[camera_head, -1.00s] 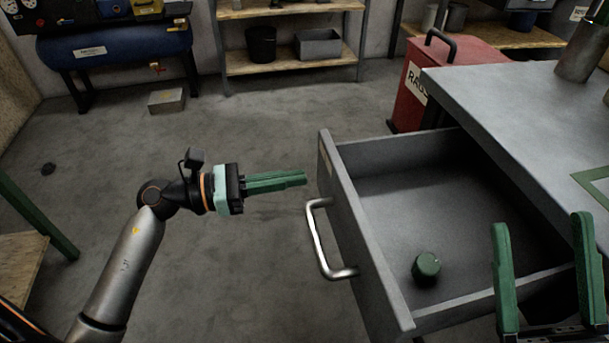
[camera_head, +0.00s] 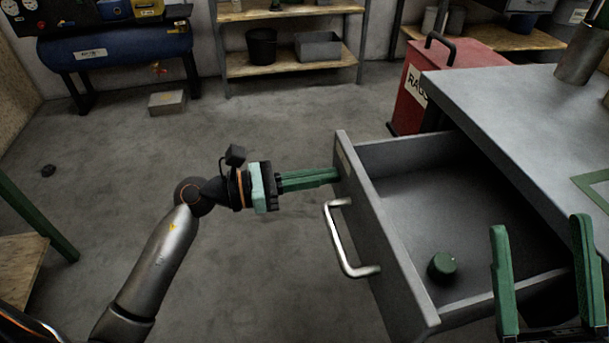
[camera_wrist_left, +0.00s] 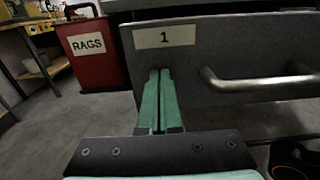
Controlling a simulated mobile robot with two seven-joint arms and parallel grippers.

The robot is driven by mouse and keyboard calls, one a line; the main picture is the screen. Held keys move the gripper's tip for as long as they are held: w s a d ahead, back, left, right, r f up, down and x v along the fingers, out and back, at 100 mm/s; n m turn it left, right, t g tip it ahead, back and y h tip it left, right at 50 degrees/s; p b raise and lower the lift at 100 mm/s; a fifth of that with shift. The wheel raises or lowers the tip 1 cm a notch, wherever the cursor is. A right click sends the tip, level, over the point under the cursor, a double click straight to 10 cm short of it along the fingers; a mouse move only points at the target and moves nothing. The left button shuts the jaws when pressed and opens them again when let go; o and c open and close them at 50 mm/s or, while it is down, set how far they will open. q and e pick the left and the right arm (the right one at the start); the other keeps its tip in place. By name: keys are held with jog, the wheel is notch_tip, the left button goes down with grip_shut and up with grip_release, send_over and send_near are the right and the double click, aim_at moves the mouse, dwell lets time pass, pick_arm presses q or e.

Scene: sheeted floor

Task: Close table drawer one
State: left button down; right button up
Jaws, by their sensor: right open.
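The grey table drawer (camera_head: 390,235) stands partly open from the metal table (camera_head: 510,95). Its front carries a label "1" (camera_wrist_left: 164,37) in the left wrist view and a silver bar handle (camera_head: 347,245). A green round object (camera_head: 441,266) lies inside the drawer. My left gripper (camera_head: 336,175) is shut and empty, its fingertips at the drawer front near the label, left of the handle in the wrist view (camera_wrist_left: 159,72); they appear to touch the front. My right gripper (camera_head: 540,228) is open and empty near the drawer's right side.
A red "RAGS" bin (camera_head: 450,70) stands behind the drawer, beside the table. A metal cup (camera_head: 579,55) stands on the table. Shelves (camera_head: 290,62) and a blue tank (camera_head: 115,52) line the back wall.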

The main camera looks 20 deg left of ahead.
pick_arm(q)
jog(key=p+x, duration=0.1)
jog(key=x, duration=1.8)
jog(key=shift+w+d, duration=0.4)
jog(key=shift+d, duration=0.1)
jog(key=shift+r, duration=0.2)
